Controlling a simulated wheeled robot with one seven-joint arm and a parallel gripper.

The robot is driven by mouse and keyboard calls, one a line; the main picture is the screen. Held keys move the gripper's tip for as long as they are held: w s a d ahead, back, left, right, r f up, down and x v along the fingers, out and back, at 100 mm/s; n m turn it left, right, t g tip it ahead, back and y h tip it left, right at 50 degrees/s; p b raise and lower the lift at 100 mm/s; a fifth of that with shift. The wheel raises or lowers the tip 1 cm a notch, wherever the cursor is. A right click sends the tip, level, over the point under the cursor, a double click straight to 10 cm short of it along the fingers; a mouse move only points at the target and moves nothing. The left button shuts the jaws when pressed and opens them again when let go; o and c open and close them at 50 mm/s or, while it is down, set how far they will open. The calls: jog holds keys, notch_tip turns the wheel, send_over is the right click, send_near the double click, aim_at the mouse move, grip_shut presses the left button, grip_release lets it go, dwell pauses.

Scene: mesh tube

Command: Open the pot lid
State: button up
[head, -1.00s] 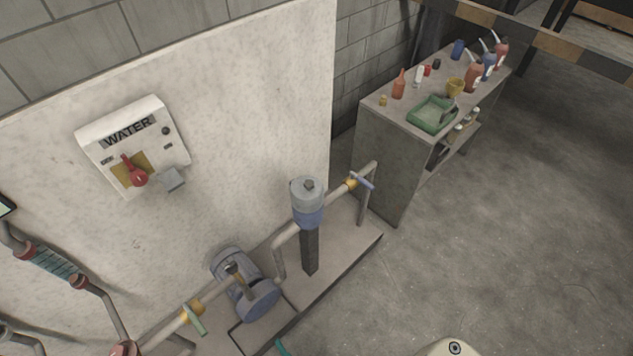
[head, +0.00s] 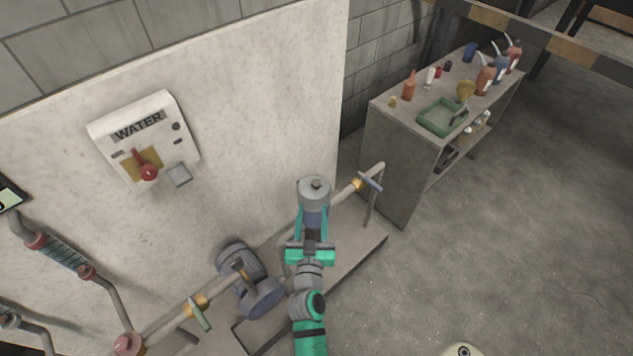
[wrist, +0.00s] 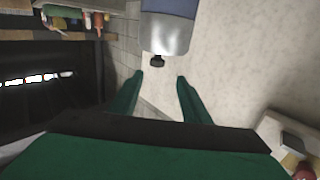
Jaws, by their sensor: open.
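The pot is a cylinder with a blue body (head: 315,216) and a grey lid (head: 313,192) with a small dark knob (head: 316,183) on top. In the wrist view the lid (wrist: 165,36) is at the top, its dark knob (wrist: 157,61) pointing down in the picture. My gripper (head: 313,213) is in front of the pot in the head view, covering its lower part and post. In the wrist view my gripper (wrist: 160,76) has its two green fingers apart, with nothing between them. The knob shows just beyond the fingertips, roughly centred; I see no contact.
A water box (head: 146,140) with a red handle hangs on the pale panel at left. Pipes, a blue pump (head: 247,280) and a valve with a green handle (head: 200,314) stand low beside my arm. A shelf (head: 393,165) with bottles and a green tray (head: 437,117) stands right.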

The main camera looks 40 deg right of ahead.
aim_at(317, 182)
jog(key=x, duration=1.1)
jog(key=shift+d+r, duration=0.2)
jog(key=shift+d, duration=0.25)
grip_shut()
